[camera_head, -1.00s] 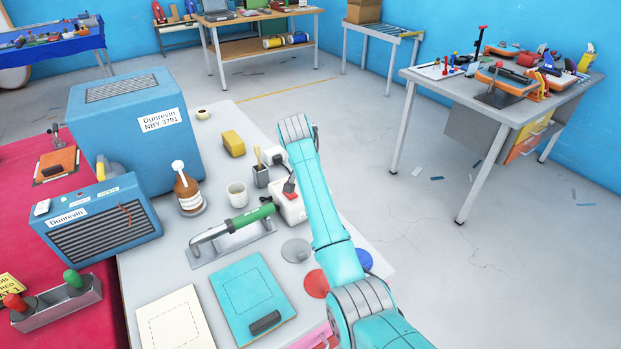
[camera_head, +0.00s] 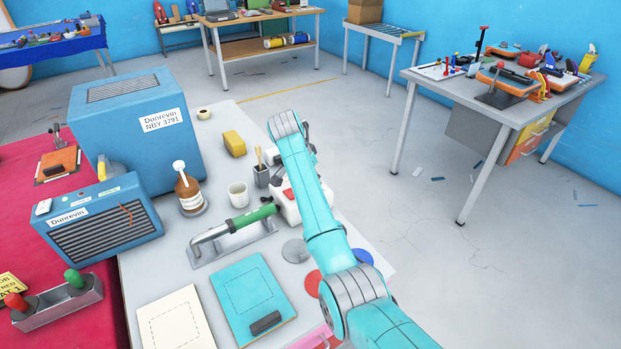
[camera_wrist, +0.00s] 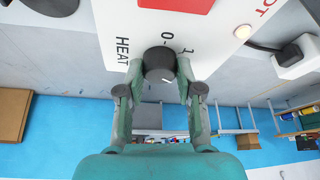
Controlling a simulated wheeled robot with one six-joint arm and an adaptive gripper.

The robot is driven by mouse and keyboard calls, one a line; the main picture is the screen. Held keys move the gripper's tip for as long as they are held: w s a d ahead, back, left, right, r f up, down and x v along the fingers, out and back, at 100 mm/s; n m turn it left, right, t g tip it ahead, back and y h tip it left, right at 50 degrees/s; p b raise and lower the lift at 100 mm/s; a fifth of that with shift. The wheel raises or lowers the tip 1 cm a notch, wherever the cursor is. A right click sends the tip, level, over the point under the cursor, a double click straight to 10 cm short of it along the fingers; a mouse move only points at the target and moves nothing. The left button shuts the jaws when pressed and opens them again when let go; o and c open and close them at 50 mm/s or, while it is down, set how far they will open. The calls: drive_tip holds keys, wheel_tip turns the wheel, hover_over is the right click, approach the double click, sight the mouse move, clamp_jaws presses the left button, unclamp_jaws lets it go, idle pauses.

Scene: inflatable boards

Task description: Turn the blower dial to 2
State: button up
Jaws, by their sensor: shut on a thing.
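A dark round dial (camera_wrist: 159,64) sits on a white box face (camera_wrist: 115,25) in the wrist view. The lettering HEAT is beside it, with 0 and 1 marks around its rim. A small white mark shows on the dial's lower right. My gripper (camera_wrist: 160,73) has its two fingers on either side of the dial, shut on it. In the head view the white box (camera_head: 290,214) is partly behind my arm, and the dial and fingertips are hidden there. I cannot read any mark for 2.
A red patch (camera_wrist: 176,5) is on the box. A dark cable and plug (camera_wrist: 296,55) are at right in the wrist view.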

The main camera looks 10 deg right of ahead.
drive_tip(key=o, duration=1.1)
drive_tip(key=shift+o, duration=0.2)
drive_tip(key=shift+r, duration=0.1)
drive_tip(key=v, duration=1.1)
drive_tip(key=shift+a+r, duration=0.15)
drive_tip(key=shift+r, duration=0.2)
drive_tip(key=shift+s, duration=0.1)
